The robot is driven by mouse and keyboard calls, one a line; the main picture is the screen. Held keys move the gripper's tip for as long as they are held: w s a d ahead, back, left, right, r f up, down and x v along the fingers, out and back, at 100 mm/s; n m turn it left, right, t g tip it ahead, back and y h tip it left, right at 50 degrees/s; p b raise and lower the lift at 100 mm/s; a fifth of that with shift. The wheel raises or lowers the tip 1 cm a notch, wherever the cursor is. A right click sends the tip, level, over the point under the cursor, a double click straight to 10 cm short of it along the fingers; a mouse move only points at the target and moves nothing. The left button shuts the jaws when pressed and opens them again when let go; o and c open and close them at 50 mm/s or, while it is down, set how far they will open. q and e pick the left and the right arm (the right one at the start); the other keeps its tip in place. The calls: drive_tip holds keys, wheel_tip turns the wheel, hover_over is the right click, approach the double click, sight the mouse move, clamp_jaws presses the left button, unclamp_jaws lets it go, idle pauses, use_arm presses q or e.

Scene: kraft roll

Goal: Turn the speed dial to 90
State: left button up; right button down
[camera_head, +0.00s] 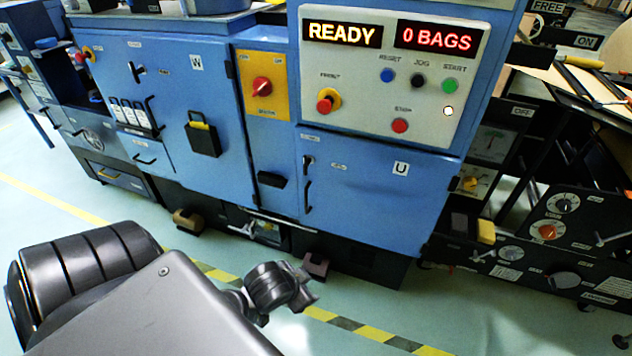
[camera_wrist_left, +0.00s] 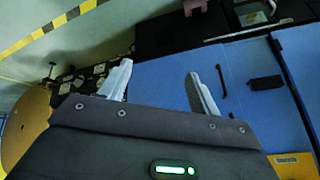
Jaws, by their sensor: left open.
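No dial's markings are readable, so I cannot tell which is the speed dial. In the head view, a black dial with a pale face (camera_head: 563,203) sits on the dark panel at the right, with an orange knob (camera_head: 547,231) just below it. Another small round dial (camera_head: 512,253) is lower left of these. In the left wrist view my left gripper (camera_wrist_left: 158,76) is open, its two pale fingers apart with nothing between them. In the head view my left arm is at the lower left, far from the dials. My right gripper is out of view.
A blue machine cabinet (camera_head: 365,190) fills the middle, with a control panel (camera_head: 388,85) reading READY and 0 BAGS. A red rotary switch (camera_head: 262,85) sits on a yellow plate. Yellow-black floor tape (camera_head: 350,325) crosses open floor before the machine.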

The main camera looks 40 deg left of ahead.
use_arm(q)
drive_tip(key=w+a+r+m+t, duration=0.1)
drive_tip(key=w+a+r+t, duration=0.3)
drive_tip(key=w+r, duration=0.45)
drive_tip(key=w+a+r+m+t+y, duration=0.1)
drive_tip(key=w+a+r+t, duration=0.1)
drive_tip(key=w+a+r, duration=0.6)
drive_tip(key=w+a+r+m+t, duration=0.1)
drive_tip(key=w+a+r+t, duration=0.15)
drive_tip(key=w+r, duration=0.65)
drive_tip(key=s+a+r+m+t, duration=0.1)
drive_tip(key=a+r+m+t, duration=0.2)
drive_tip(key=r, duration=1.3)
drive_tip(key=s+a+r+t, duration=0.25)
drive_tip(key=a+r, duration=0.35)
drive_tip(key=r, duration=0.9)
drive_tip(key=d+p+x, duration=0.1)
drive_tip(key=p+x, duration=0.4)
drive_tip(key=x, duration=0.7)
drive_tip(key=shift+t+h, duration=0.3)
drive_tip(key=shift+t, duration=0.1)
drive_tip(key=shift+a, duration=0.2)
drive_tip(key=shift+s, duration=0.1)
drive_tip(key=c, duration=1)
drive_tip(key=shift+r, duration=0.1)
